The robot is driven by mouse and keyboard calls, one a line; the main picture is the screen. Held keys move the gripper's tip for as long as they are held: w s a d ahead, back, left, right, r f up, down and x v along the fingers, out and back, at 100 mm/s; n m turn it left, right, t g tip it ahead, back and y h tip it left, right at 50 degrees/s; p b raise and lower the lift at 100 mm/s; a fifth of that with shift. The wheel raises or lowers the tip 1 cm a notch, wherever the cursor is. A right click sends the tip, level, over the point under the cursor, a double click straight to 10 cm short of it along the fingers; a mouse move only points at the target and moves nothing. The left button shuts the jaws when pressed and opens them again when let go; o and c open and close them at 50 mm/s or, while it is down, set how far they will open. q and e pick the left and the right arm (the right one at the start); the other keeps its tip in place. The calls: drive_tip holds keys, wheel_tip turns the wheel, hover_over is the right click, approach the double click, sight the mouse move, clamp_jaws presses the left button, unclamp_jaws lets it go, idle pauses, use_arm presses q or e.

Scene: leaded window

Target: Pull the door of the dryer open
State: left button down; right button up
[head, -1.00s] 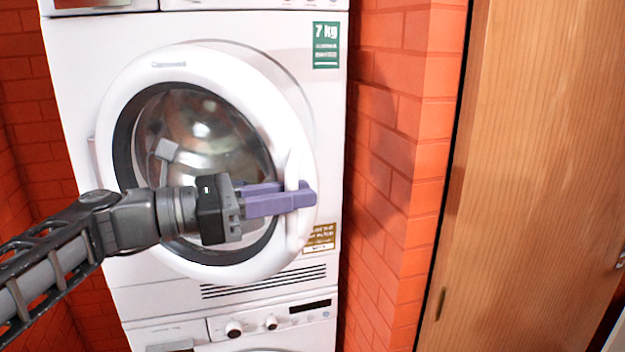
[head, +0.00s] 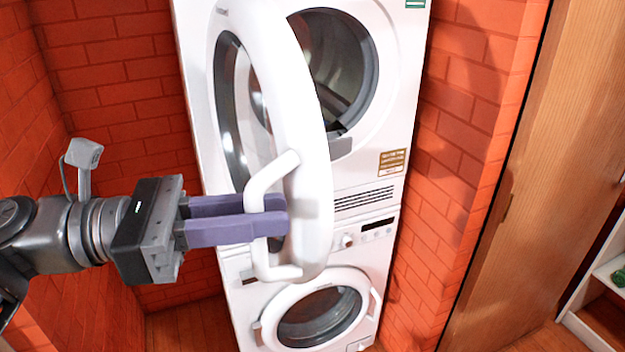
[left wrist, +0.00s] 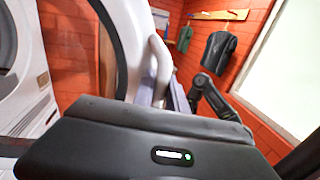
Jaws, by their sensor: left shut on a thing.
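The dryer (head: 405,60) is the upper white machine of a stack. Its round white door (head: 308,120) stands swung well open toward me, hinged on the left, and the drum opening (head: 335,70) shows behind it. My left gripper (head: 270,222) has purple fingers shut on the white door handle (head: 270,178), a bar on the door's free edge. In the left wrist view the door (left wrist: 128,45) and handle (left wrist: 160,62) show beyond the dark gripper body, which hides the lower part. My right gripper is not in view.
A second white machine with a closed round door (head: 318,312) stands below. Red brick walls (head: 115,75) close in on the left and right. A wooden door (head: 545,180) and a white shelf (head: 600,290) are at the right. In the left wrist view, dark clothing (left wrist: 215,52) hangs from a rack.

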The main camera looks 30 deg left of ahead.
use_arm(q)
drive_tip(key=s+a+m+g+h+p, duration=0.1)
drive_tip(key=s+a+g, duration=0.1)
drive_tip(key=s+a, duration=0.5)
drive_tip(key=shift+s+a+p, duration=0.15)
drive_tip(key=shift+a+p, duration=0.2)
drive_tip(key=shift+a, duration=0.45)
drive_tip(key=shift+r, duration=0.1)
drive_tip(key=c, duration=1.3)
unclamp_jaws()
drive_tip(key=shift+c, duration=0.2)
wheel_tip(320, 180, up, 10)
